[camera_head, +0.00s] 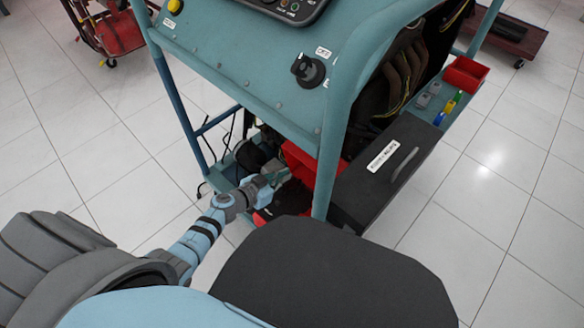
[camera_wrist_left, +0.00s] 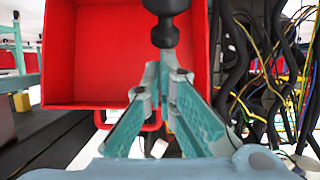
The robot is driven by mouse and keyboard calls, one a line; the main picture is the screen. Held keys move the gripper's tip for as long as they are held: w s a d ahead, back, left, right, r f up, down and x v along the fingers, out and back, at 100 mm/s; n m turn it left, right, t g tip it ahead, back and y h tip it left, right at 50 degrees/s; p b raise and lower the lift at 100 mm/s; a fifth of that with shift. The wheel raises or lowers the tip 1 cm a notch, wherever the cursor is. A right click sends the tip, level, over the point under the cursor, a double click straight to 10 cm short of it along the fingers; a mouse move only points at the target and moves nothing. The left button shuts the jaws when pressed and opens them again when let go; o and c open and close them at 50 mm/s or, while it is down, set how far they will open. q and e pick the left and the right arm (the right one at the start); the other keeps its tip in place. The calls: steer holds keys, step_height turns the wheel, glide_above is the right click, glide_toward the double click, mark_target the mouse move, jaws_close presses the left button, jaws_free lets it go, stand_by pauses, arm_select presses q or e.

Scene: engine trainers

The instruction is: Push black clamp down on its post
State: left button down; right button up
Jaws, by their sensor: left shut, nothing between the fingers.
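My left gripper (camera_head: 277,174) reaches in under the teal engine trainer, beside a red box (camera_head: 300,160). In the left wrist view its teal fingers (camera_wrist_left: 166,75) are shut and empty. A black rounded part (camera_wrist_left: 165,33) with a narrow neck is just beyond the fingertips, in front of the red box (camera_wrist_left: 75,55). It may be the black clamp; I cannot tell whether it touches the fingers. No post can be made out under it. In the head view the clamp cannot be picked out behind the gripper and frame. My right gripper is not in view.
The trainer's teal panel (camera_head: 235,50) overhangs the arm, and a teal frame post (camera_head: 329,165) stands right of the gripper. A black case (camera_head: 375,175) sits farther right. Black hoses and yellow wires (camera_wrist_left: 270,75) crowd the wrist view's right side. Tiled floor lies open at left.

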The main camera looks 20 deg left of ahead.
mark_target(283, 185)
arm_select(q)
steer(key=s+f, duration=0.1)
steer(key=s+a+f, duration=0.1)
steer(key=s+f, duration=0.1)
steer(key=shift+s+a+f, duration=0.1)
steer(key=shift+s+a, duration=0.05)
steer(key=s+f+b, duration=0.2)
steer(key=f, duration=0.1)
steer(key=shift+a, duration=0.35)
steer(key=shift+s+a+f+b, duration=0.1)
steer(key=shift+s+f+b, duration=0.15)
steer(key=shift+f, duration=0.25)
steer(key=shift+s+a+f+b, duration=0.1)
steer(key=shift+s+f+b, duration=0.1)
steer(key=shift+f, duration=0.3)
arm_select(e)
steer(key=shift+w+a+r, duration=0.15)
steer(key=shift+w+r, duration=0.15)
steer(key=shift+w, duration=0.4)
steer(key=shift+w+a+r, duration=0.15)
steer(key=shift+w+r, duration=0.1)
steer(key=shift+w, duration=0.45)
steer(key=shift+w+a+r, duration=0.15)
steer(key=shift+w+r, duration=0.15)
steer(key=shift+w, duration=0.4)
arm_select(q)
steer(key=v, duration=1.2)
steer(key=shift+d, duration=0.1)
